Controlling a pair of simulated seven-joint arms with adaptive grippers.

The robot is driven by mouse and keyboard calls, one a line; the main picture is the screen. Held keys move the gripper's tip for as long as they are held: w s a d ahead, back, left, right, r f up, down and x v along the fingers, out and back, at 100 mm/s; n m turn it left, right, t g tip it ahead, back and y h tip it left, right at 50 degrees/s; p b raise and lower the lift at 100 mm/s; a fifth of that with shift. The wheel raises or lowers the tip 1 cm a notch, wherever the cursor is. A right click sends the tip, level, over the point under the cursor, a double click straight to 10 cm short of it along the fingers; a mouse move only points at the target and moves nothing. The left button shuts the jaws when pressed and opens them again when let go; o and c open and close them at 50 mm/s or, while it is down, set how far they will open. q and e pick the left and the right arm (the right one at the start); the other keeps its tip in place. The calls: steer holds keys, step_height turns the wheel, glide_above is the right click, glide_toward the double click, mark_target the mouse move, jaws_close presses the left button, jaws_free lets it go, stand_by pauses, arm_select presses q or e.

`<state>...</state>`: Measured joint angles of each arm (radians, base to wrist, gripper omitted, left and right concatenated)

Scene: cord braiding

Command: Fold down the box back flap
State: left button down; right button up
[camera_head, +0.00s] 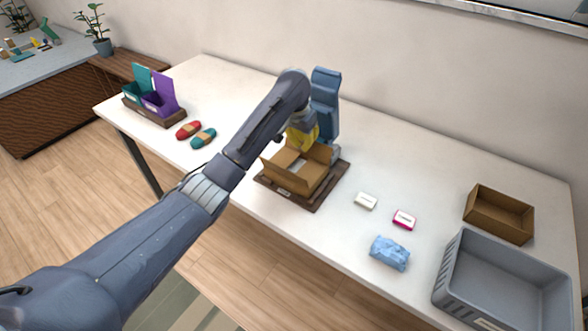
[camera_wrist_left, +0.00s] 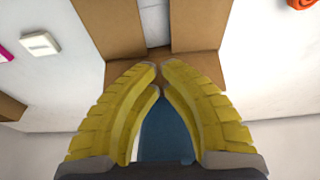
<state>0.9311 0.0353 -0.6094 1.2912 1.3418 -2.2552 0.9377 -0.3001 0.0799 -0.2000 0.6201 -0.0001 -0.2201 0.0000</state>
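The brown cardboard box (camera_head: 292,178) stands on a dark wooden board (camera_head: 327,189) near the middle of the table. Its top is open, with something pale inside. In the left wrist view two side cardboard flaps (camera_wrist_left: 110,25) run towards the top, and the back flap (camera_wrist_left: 207,67) spans between and below them. My left gripper (camera_head: 303,141) is over the back of the box, fingers pointing down. Its yellow fingertips (camera_wrist_left: 160,67) come together over the back flap, with nothing visible pinched between them. Whether they touch the flap is unclear. My right gripper is out of view.
A white packet (camera_head: 366,201), a pink packet (camera_head: 404,220) and a blue bundle (camera_head: 390,253) lie to the right. Beyond are an open brown box (camera_head: 498,214) and a grey bin (camera_head: 470,305). Red and teal skeins (camera_head: 203,138) and a divided holder (camera_head: 150,111) stand left.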

mark_target(300, 165)
arm_select(q)
steer(key=shift+f, duration=0.1)
steer(key=shift+s+a+f, duration=0.3)
steer(key=shift+s+f, duration=0.1)
steer(key=shift+s, duration=0.1)
steer(key=shift+f, duration=0.1)
steer(key=shift+s+a+f, duration=0.15)
steer(key=shift+s+f, duration=0.15)
steer(key=shift+f, duration=0.35)
steer(key=shift+s+x, duration=0.15)
steer(key=shift+x, duration=0.6)
steer(key=shift+s+x, duration=0.15)
steer(key=shift+x, duration=0.55)
stand_by(0.4)
steer(key=shift+a, duration=0.2)
steer(key=w+d+v, duration=0.1)
steer(key=v, duration=0.6)
steer(key=shift+w+r, duration=0.25)
steer(key=shift+r, duration=0.3)
steer(key=shift+a, duration=0.1)
